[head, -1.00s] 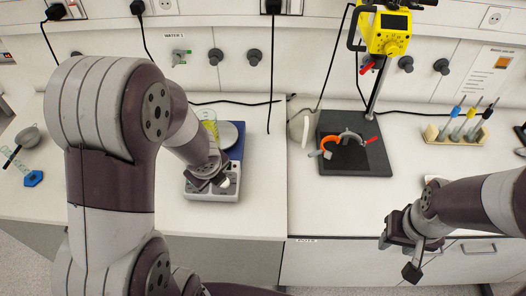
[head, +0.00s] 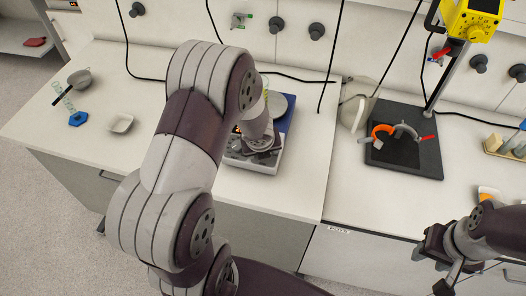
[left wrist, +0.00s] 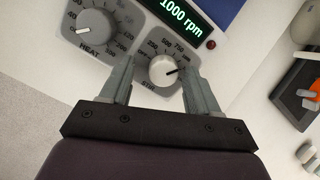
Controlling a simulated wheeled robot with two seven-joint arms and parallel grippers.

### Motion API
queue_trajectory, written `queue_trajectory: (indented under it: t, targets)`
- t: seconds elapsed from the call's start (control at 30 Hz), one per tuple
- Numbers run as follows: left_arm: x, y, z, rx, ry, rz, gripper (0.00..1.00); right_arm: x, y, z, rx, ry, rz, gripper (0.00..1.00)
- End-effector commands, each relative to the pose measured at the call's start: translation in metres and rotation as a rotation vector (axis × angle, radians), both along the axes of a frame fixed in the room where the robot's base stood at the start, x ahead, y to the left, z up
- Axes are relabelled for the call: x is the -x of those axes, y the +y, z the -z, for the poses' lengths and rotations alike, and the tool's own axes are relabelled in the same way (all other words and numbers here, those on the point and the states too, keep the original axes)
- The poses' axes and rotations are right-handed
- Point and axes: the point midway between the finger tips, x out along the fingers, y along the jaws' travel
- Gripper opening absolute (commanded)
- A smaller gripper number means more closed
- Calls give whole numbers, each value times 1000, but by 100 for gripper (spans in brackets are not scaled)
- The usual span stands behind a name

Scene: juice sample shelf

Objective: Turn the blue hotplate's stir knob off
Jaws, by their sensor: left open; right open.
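The blue hotplate (head: 286,121) stands on the left bench, partly hidden by my left arm; its pale control panel (head: 238,160) faces front. In the left wrist view the white stir knob (left wrist: 162,71) has a dark mark pointing right, and the display (left wrist: 181,18) reads 1000 rpm. My left gripper (left wrist: 160,75) is open, its fingers on either side of the stir knob with visible gaps; contact cannot be told. The grey heat knob (left wrist: 92,31) is left of the fingers. My right gripper (head: 430,270) is open and empty in front of the right bench.
A dark stand base (head: 415,160) with an orange clamp ring (head: 382,131) is on the right bench. A small white dish (head: 121,123) and a blue hexagonal piece (head: 77,119) lie on the left bench. The bench between them and the hotplate is partly clear.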

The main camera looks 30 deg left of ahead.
Motion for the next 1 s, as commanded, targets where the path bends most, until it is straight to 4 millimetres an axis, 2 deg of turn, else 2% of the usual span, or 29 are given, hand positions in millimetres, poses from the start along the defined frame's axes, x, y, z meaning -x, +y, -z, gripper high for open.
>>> queue_trajectory:
  t: [0.23, 0.4, 0.77, 1.0]
  targets:
    - [0, 0, 0, 0, 0, 0, 61, 0, 0, 0, 0, 0, 0, 43]
    - [-1, 0, 0, 1, -1, 0, 6, 0, 0, 0, 0, 0, 0, 43]
    - [-1, 0, 0, 7, -3, -20, 5, 0, 0, 0, 0, 0, 0, 43]
    - [-1, 0, -1, 42, -12, -130, 5, 0, 0, 2, 0, 0, 0, 43]
